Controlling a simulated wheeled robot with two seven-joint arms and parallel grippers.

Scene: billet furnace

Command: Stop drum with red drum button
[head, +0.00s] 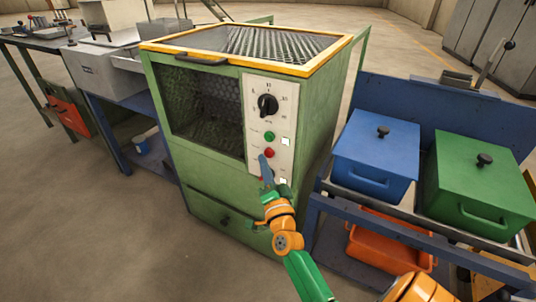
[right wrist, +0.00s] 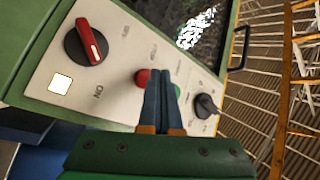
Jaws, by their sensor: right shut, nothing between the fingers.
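The drum machine (head: 226,190) is a green cabinet with a yellow-rimmed mesh top and a dark window. Its pale control panel (head: 283,105) carries a black knob (head: 268,104), a green button (head: 269,136) and the red drum button (head: 269,153). My right gripper (head: 264,161) is shut and empty, with its tips just below the red button. In the right wrist view the fingertips (right wrist: 161,72) partly cover the red button's (right wrist: 142,78) edge, and the green button (right wrist: 178,90) shows beside them. I cannot tell whether they touch the red button. My left gripper is out of view.
A black rotary switch with a red handle (right wrist: 88,43) is on the same panel. A blue lidded box (head: 375,155) and a green lidded box (head: 480,185) stand on a rack at right. A workbench (head: 110,75) stands at left. The floor in front is clear.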

